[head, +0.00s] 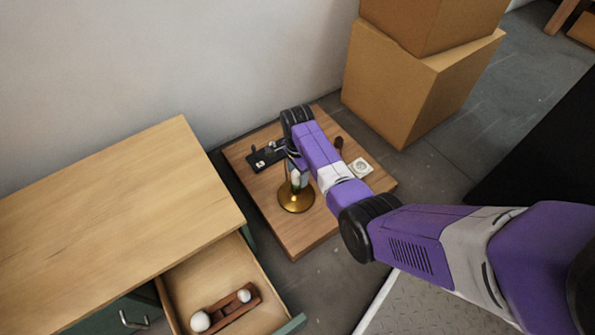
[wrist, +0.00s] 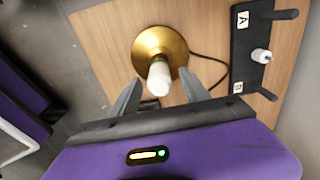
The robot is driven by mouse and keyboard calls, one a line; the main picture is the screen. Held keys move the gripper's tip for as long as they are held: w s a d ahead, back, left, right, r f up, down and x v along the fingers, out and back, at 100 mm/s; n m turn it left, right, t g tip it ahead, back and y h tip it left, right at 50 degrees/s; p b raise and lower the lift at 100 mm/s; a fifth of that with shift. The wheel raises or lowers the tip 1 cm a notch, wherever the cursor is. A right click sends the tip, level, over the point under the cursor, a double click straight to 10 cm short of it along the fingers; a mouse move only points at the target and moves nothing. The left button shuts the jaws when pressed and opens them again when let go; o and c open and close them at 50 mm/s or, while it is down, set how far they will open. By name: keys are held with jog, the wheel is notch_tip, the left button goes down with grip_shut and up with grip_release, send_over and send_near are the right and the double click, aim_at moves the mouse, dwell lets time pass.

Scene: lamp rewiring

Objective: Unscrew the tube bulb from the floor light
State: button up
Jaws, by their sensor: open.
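The floor light (head: 295,198) has a round brass base and stands on a low wooden platform. Its white tube bulb (wrist: 159,76) points up toward the wrist camera, and the brass base (wrist: 151,40) spreads out behind it. My gripper (wrist: 159,80) is open, with one finger on each side of the tube bulb in the wrist view. I see gaps between the fingers and the bulb; whether the fingertips are level with it is hard to tell. In the head view my arm hides most of the gripper and part of the light.
A black rack (wrist: 248,60) marked A and B, with pegs and a small white piece, lies beside the light. A white socket (head: 361,167) is on the platform (head: 300,240). An open drawer (head: 185,285) holds a wooden holder with round bulbs. Cardboard boxes (head: 395,85) stand behind.

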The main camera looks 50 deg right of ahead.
grip_shut()
jog(key=n+p, duration=0.1)
jog(key=n, duration=0.1)
jog(key=shift+r+n, duration=0.15)
jog(key=shift+n, duration=0.15)
jog(key=n+p, duration=0.1)
jog(key=n, duration=0.3)
jog(key=shift+w+n, duration=0.15)
jog(key=shift+n, duration=0.55)
jog(key=n+p, duration=0.1)
jog(key=n, duration=0.1)
jog(key=shift+n, duration=0.4)
jog(key=n+p, duration=0.1)
jog(key=n, duration=0.2)
jog(key=shift+a+n, duration=0.1)
jog(key=shift+n, duration=0.3)
jog(key=shift+w+n, duration=0.1)
jog(key=shift+n, duration=0.6)
